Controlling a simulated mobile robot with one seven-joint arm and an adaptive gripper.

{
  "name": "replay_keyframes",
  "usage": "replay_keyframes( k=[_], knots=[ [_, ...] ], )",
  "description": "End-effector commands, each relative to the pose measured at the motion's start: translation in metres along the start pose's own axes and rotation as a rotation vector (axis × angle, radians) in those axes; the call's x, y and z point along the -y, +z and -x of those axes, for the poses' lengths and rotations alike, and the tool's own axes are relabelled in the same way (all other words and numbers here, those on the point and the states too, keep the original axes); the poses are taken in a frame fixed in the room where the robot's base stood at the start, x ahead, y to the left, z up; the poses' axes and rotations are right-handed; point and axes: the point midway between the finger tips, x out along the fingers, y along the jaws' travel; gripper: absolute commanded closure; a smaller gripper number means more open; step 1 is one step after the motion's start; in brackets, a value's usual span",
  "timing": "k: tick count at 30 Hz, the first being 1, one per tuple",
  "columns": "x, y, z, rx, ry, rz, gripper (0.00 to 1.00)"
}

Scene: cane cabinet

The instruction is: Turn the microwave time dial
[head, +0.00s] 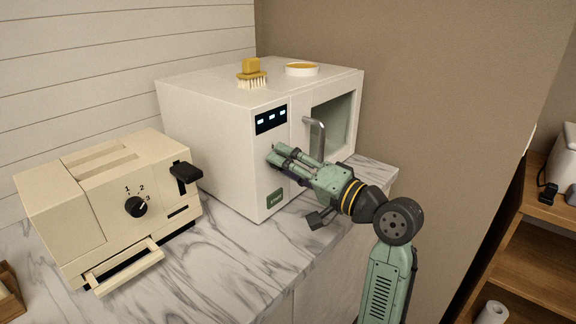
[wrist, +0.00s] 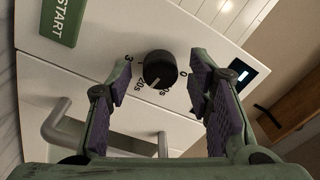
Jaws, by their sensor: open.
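The white microwave (head: 215,140) stands on the counter with its control panel facing my arm. Its black time dial (wrist: 160,69) shows in the wrist view, with printed marks around it. My gripper (head: 274,156) is at the panel, below the display (head: 271,119) and above the green START button (head: 275,197). In the wrist view my gripper (wrist: 161,68) is open, with one finger on each side of the dial and a visible gap on both sides. In the head view my gripper hides the dial.
The microwave's door handle (head: 316,138) juts out just right of my gripper. A cream toaster (head: 100,195) with its own black knob stands to the left. A brush (head: 251,75) and a small round dish (head: 302,69) sit on top of the microwave.

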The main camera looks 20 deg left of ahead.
Motion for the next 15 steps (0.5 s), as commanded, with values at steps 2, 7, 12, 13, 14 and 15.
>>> replay_keyframes(
  k=[2,7,12,13,14,15],
  knots=[
    [0.000,0.000,0.000,0.000,0.000,0.000,0.53],
    [0.000,0.000,0.001,0.000,0.000,0.000,0.53],
    [0.000,-0.001,0.018,-0.004,0.001,0.000,0.53],
    [0.000,-0.001,0.024,-0.003,0.001,0.000,0.53],
    [-0.001,-0.001,0.030,-0.004,0.002,0.000,0.53],
    [-0.001,-0.001,0.038,-0.005,0.002,-0.001,0.53]
  ],
)
